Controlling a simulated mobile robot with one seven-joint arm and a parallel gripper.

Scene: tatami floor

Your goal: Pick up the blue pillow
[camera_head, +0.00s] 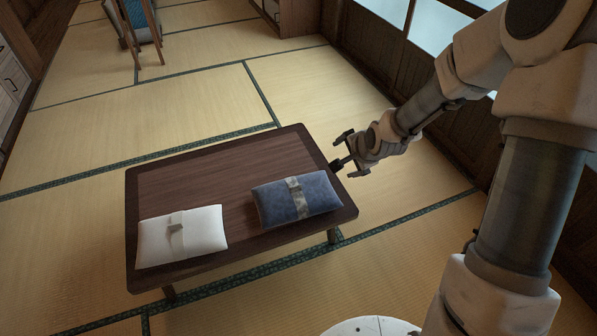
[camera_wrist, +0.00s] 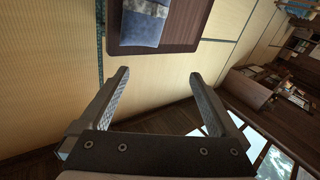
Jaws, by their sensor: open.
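The blue pillow (camera_head: 270,204), with a grey patterned band around its middle, lies flat on the right part of a low dark wooden table (camera_head: 220,171). Part of the blue pillow (camera_wrist: 140,29) also shows at the top of the wrist view, on the end of the table (camera_wrist: 189,21). My gripper (camera_head: 343,152) is just off the table's right edge, above and to the right of the pillow, apart from it. Its two fingers (camera_wrist: 158,90) are spread wide with nothing between them.
A white pillow (camera_head: 205,232) with a pale band lies on the table's left part. Tatami floor (camera_head: 200,100) is clear around the table. A wooden chair-like piece (camera_head: 137,30) stands at the back left. A wall with windows (camera_head: 440,35) runs along the right, behind my arm.

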